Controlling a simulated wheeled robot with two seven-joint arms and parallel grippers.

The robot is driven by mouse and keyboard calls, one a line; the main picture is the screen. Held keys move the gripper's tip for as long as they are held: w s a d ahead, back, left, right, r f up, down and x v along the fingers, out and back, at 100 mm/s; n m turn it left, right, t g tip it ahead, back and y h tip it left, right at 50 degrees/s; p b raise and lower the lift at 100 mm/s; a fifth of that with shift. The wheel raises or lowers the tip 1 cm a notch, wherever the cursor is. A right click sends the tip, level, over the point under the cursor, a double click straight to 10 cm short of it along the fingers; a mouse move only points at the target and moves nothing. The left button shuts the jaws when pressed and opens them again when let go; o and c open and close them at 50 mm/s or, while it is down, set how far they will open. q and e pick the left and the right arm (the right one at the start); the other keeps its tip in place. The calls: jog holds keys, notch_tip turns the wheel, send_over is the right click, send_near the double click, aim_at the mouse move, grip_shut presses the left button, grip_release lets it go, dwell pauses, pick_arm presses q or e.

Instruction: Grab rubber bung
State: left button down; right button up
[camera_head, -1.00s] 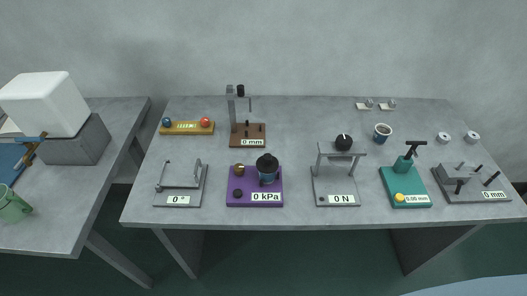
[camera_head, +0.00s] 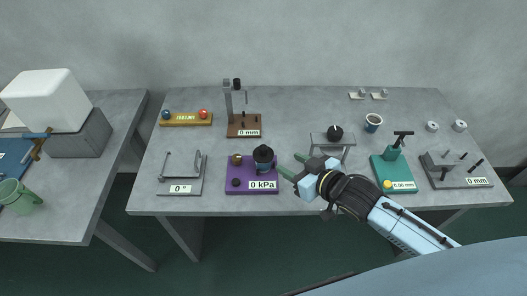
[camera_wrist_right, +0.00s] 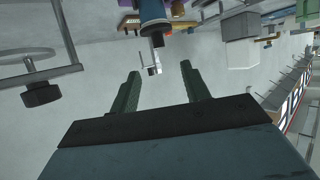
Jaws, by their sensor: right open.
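A dark rounded piece, probably the rubber bung (camera_head: 263,153), sits on top of a blue cylinder (camera_head: 264,167) on the purple base (camera_head: 238,172) labelled 0 kPa. In the right wrist view the blue cylinder (camera_wrist_right: 153,10) is at the top, with a small black end (camera_wrist_right: 157,40) pointing towards the fingers. My right gripper (camera_head: 294,165) is open and empty, just right of the cylinder and apart from it. Its two green fingers (camera_wrist_right: 158,70) show in the right wrist view. My left gripper is not in view.
The 0 N stand (camera_head: 318,140) with its black knob (camera_head: 334,132) is close behind my right gripper, partly hidden. The 0° fixture (camera_head: 181,178) stands left of the purple base. The teal device (camera_head: 388,170) is to the right. Bare tabletop (camera_head: 290,110) lies behind.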

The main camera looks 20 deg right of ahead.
aim_at(265, 149)
jog(key=x, duration=0.6)
jog(key=b+x, duration=0.1)
jog(key=x, duration=0.6)
jog(key=shift+w+r, duration=0.15)
jog(key=shift+w, duration=0.2)
jog(key=shift+c, duration=0.5)
grip_shut()
